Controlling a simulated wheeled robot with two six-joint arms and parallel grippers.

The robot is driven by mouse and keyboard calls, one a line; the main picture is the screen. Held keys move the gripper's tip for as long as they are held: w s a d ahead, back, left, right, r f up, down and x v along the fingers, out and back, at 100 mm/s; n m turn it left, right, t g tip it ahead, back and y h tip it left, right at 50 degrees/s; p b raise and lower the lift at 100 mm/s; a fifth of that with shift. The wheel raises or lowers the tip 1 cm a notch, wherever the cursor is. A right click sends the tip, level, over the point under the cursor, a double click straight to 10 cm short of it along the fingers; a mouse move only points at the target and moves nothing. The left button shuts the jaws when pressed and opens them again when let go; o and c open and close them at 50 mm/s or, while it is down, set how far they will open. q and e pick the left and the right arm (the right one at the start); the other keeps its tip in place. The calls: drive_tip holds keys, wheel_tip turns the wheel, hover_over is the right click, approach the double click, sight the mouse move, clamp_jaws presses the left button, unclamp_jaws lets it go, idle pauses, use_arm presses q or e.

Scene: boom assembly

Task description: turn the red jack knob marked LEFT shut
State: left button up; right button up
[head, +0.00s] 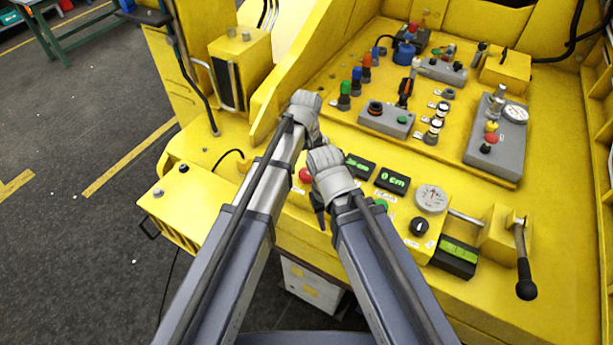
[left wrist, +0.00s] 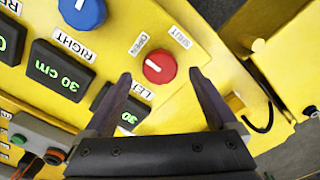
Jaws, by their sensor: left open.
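The red jack knob (left wrist: 159,68) is round, with a white mark across its face, on the yellow panel in the left wrist view. The label LEFT is beside it; OPEN and SHUT are printed on its far side. The mark seems to point towards the OPEN side. My left gripper (left wrist: 160,76) is open, its two dark fingertips apart on either side of the knob, not visibly touching it. In the head view the knob (head: 305,175) shows just left of my right gripper (head: 318,208), whose fingers are mostly hidden.
A blue knob (left wrist: 83,10) and the RIGHT display (left wrist: 61,70) reading 30 cm are near the red knob. A round gauge (head: 431,199) and a crank handle (head: 525,288) are further right. Coloured levers and switches fill the upper console (head: 345,95).

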sight(306, 176)
use_arm(q)
drive_tip(key=shift+f+b, duration=1)
drive_tip(key=shift+f, duration=0.5)
use_arm(e)
wheel_tip(306, 176, down, 3)
use_arm(q)
drive_tip(key=shift+c, duration=0.3)
drive_tip(key=c, duration=1.3)
